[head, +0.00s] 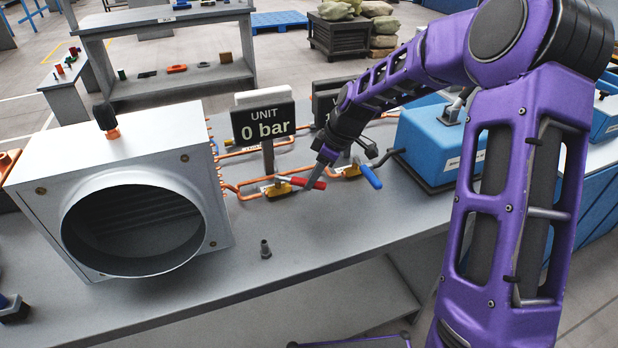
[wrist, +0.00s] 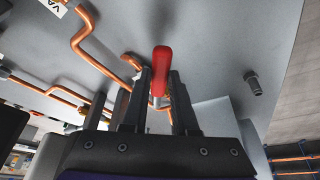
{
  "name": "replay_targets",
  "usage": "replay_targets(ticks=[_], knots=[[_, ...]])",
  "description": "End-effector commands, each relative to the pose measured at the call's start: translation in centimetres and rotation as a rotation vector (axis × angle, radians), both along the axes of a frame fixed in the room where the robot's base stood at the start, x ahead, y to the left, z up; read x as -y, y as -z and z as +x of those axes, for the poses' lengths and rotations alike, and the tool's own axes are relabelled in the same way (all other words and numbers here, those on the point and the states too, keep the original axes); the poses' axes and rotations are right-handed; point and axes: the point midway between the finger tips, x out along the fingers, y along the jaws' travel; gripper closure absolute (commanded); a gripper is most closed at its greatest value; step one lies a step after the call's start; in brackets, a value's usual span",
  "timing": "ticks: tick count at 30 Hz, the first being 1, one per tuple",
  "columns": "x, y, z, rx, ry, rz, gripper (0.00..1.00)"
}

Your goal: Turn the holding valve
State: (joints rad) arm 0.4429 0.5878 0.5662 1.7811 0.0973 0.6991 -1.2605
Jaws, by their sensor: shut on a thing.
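The valve with a red lever handle (head: 303,183) sits on the copper piping on the bench, below a display reading "UNIT 0 bar" (head: 264,123). My gripper (head: 316,180) is at the outer end of the red handle. In the wrist view the red handle (wrist: 161,70) lies between the two dark fingers of my gripper (wrist: 160,85), and they are shut on it. A second valve with a blue handle (head: 370,176) stands to the right, apart from the fingers. The labels by the valves are too small to read fully.
A grey box with a round duct opening (head: 135,225) stands at the left of the bench (head: 330,225). A small dark fitting (head: 265,249) stands in front of the valves, also in the wrist view (wrist: 253,82). A blue machine (head: 435,145) is at the right. The front of the bench is mostly clear.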

Motion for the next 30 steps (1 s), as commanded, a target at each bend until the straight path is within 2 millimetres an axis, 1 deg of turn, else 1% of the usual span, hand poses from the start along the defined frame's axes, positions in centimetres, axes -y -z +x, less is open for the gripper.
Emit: replay_targets(ticks=[1, 3, 15, 21, 30], knots=[[0.2, -0.2, 0.6, 0.001, -0.039, 0.003, 1.00], [0.3, -0.2, 1.2, 0.002, -0.108, 0.003, 1.00], [0.5, -0.2, 4.3, 0.002, -0.451, 0.000, 1.00], [0.3, -0.1, 5.3, 0.002, -0.565, -0.001, 1.00], [0.2, 0.0, 6.0, 0.001, -0.646, -0.001, 1.00]])
